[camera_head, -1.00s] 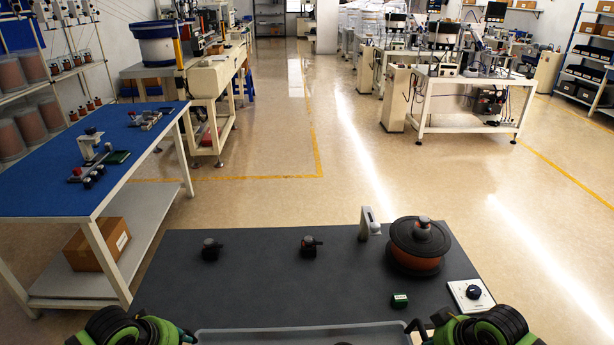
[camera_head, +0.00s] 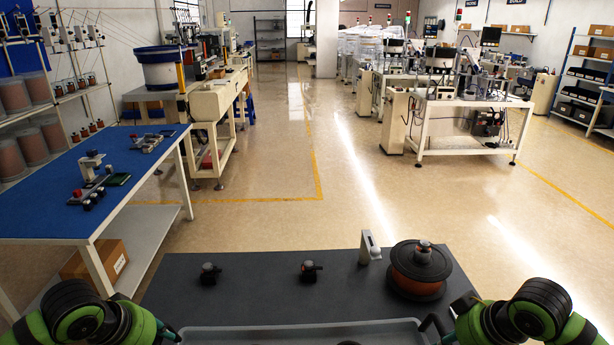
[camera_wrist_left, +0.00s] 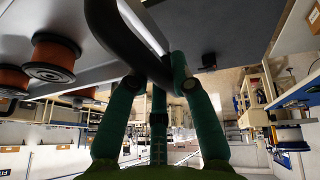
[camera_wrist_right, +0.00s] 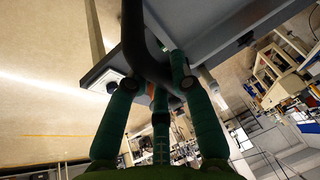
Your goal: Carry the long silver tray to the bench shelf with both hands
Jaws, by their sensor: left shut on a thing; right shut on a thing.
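The silver tray (camera_head: 300,329) lies along the bottom edge of the head view, in front of the dark table; most of it is cut off. A dark thing (camera_head: 348,343) shows inside it. My left gripper (camera_wrist_left: 160,78) is shut on a dark curved handle (camera_wrist_left: 108,25) of the tray. My right gripper (camera_wrist_right: 160,78) is shut on the other dark handle (camera_wrist_right: 133,30). This handle also shows in the head view (camera_head: 432,322) at the tray's right end. The blue-topped bench (camera_head: 60,180) stands at the left, with a pale lower shelf (camera_head: 140,235).
Dark table (camera_head: 250,285) holds two small black knobbed parts (camera_head: 209,274) (camera_head: 309,271), a grey bracket (camera_head: 370,248) and a brown spool (camera_head: 418,270). A cardboard box (camera_head: 95,262) occupies part of the bench shelf. Open floor (camera_head: 270,215) lies beyond the table.

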